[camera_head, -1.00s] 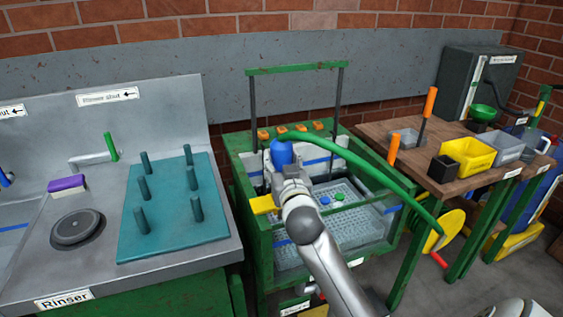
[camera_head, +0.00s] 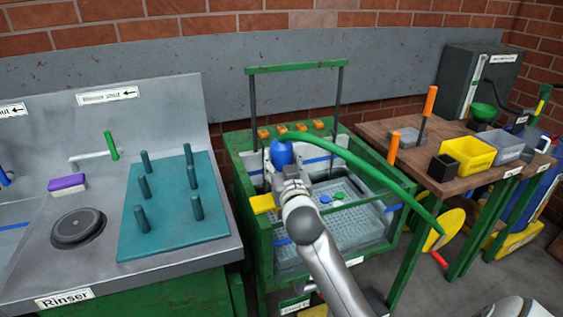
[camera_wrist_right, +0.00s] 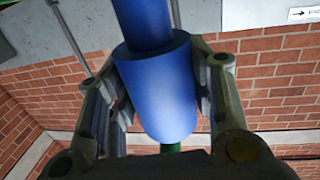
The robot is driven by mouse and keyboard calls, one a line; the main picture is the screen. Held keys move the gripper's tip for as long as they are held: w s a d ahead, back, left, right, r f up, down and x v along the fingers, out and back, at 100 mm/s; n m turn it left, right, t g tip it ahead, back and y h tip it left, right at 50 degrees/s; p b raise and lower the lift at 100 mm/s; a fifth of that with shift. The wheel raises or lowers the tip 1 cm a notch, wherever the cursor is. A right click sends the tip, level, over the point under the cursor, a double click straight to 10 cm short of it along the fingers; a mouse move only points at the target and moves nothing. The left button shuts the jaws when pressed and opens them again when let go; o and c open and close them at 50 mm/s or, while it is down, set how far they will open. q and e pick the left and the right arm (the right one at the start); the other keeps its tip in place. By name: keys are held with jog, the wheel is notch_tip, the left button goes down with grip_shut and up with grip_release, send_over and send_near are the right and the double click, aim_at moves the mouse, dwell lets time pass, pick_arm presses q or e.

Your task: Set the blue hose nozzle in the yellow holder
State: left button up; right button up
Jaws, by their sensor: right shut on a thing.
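The blue hose nozzle (camera_head: 281,153) is in my right gripper (camera_head: 287,168), above the left part of the green-framed tub. In the right wrist view the gripper's fingers close on both sides of the nozzle (camera_wrist_right: 160,90). The green hose (camera_head: 352,157) runs from the nozzle in an arc to the right. A yellow piece (camera_head: 262,203), which looks like the holder, sits on the tub's left rim, below and left of the nozzle and apart from it. My arm hides part of the tub beside it. My left gripper is out of view.
The tub (camera_head: 376,232) holds a grey rack with a blue and a green round piece. A green bar frame (camera_head: 295,67) rises behind it. A steel sink counter with a teal peg board (camera_head: 170,236) stands left. A wooden table (camera_head: 376,128) with bins stands right, near a yellow reel (camera_head: 447,228).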

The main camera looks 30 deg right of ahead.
jog(key=shift+f+b, duration=0.9)
jog(key=shift+f, duration=0.7)
jog(key=shift+f+b, duration=0.65)
jog(key=shift+f, duration=0.2)
jog(key=shift+f+b, duration=0.35)
jog(key=shift+f, duration=0.15)
jog(key=shift+f, duration=0.15)
jog(key=shift+f+b, duration=0.45)
jog(key=shift+f, duration=0.15)
